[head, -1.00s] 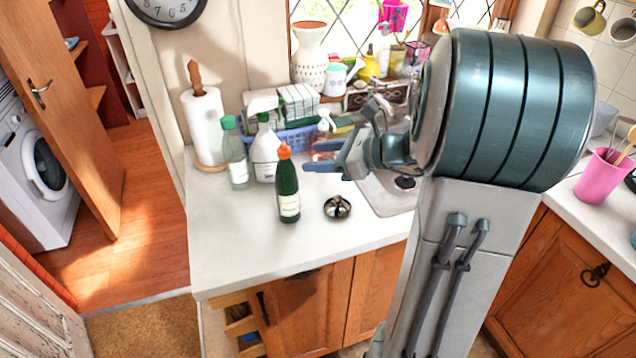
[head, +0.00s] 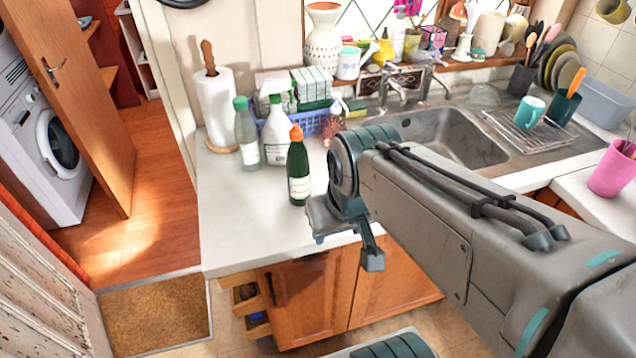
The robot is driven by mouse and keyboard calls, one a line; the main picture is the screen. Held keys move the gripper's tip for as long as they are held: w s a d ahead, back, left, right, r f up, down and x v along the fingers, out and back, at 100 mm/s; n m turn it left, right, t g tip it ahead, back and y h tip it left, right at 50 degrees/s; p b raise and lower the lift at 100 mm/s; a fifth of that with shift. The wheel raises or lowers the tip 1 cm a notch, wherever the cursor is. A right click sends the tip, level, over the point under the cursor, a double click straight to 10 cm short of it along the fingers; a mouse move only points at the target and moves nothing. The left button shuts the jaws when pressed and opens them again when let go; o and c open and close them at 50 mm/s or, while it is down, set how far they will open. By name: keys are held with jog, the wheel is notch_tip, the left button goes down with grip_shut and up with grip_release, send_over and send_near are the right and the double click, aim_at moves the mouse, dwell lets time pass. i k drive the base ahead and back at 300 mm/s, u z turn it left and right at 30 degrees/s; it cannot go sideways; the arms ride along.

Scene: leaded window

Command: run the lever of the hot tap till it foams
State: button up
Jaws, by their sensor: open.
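Two metal taps stand behind the sink (head: 455,138): a left one (head: 389,90) and a right one (head: 428,76). I cannot tell which is the hot one. Their levers are small and hard to make out, and no running water or foam shows. My gripper (head: 345,248) is open and empty, its fingers hanging down over the counter's front edge. It is well in front of the taps and touches neither. My arm covers the front of the sink.
A dark green bottle with an orange cap (head: 299,170) stands just left of my gripper. A spray bottle (head: 276,135), a clear bottle (head: 246,136) and a paper roll (head: 208,105) stand behind it. A drying rack (head: 530,130) is right of the sink. The left counter front is clear.

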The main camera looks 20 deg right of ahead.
aim_at(388, 64)
jog(key=u, duration=0.55)
jog(key=k, duration=1.3)
jog(key=z, duration=0.15)
jog(key=i, duration=0.6)
jog(key=z, duration=0.95)
jog(key=i, duration=0.75)
jog(key=z, duration=0.05)
